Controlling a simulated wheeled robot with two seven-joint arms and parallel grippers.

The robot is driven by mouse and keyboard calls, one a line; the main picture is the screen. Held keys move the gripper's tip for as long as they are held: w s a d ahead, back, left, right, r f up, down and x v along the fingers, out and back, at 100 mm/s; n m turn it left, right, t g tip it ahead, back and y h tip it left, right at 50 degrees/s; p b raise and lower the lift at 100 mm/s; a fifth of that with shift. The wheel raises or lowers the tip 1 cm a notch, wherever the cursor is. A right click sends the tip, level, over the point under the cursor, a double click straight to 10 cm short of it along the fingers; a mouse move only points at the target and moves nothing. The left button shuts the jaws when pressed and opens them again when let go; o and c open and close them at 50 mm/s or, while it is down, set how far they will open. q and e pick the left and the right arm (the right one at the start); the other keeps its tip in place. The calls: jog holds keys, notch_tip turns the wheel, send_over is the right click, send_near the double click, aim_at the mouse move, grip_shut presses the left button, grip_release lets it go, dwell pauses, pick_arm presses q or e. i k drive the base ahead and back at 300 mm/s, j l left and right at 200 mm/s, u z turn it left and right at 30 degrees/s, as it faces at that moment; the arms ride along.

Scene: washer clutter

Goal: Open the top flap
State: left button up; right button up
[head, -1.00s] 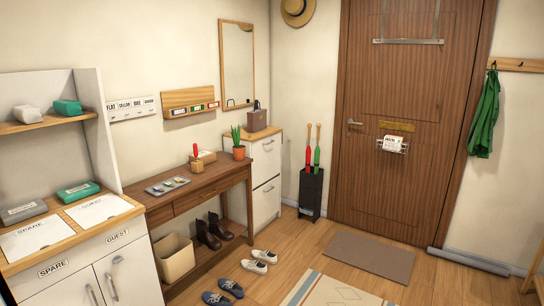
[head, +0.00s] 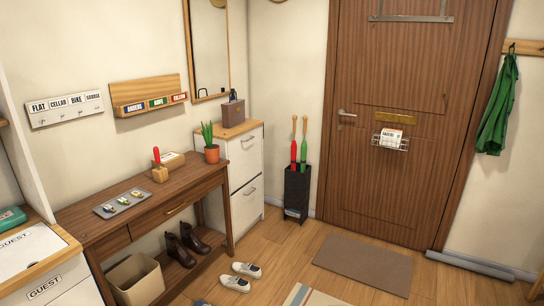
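The white cabinet with a wooden top (head: 240,129) stands against the back wall, left of the door. Its front has two flaps, one above the other. The top flap (head: 245,160) looks shut and has a bar handle (head: 249,139) near its upper edge. The lower flap (head: 246,205) also looks shut, with its own handle. Neither of my grippers shows in the head view.
A wooden console table (head: 150,205) stands left of the cabinet, with boots and a bin (head: 136,283) below. White shoes (head: 241,277) lie on the floor in front. An umbrella stand (head: 297,192) is to the right.

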aim_at(244, 151)
jog(key=i+z, duration=0.15)
jog(key=i, duration=0.45)
jog(key=i+z, duration=0.15)
jog(key=i, duration=0.45)
jog(key=i+j+z, duration=0.2)
jog(key=i, duration=0.4)
jog(key=i+l+u, duration=0.2)
jog(key=i, duration=0.3)
jog(key=i+u, duration=0.15)
jog(key=i, duration=0.3)
jog(key=i+j+u, duration=0.1)
jog(key=u, duration=0.3)
jog(key=i+u, duration=0.25)
jog(key=u, duration=0.15)
jog(key=i+u, duration=0.15)
jog(key=u, duration=0.25)
jog(key=i+u, duration=0.15)
jog(key=u, duration=0.25)
jog(key=i+l+u, duration=0.15)
jog(key=u, duration=0.25)
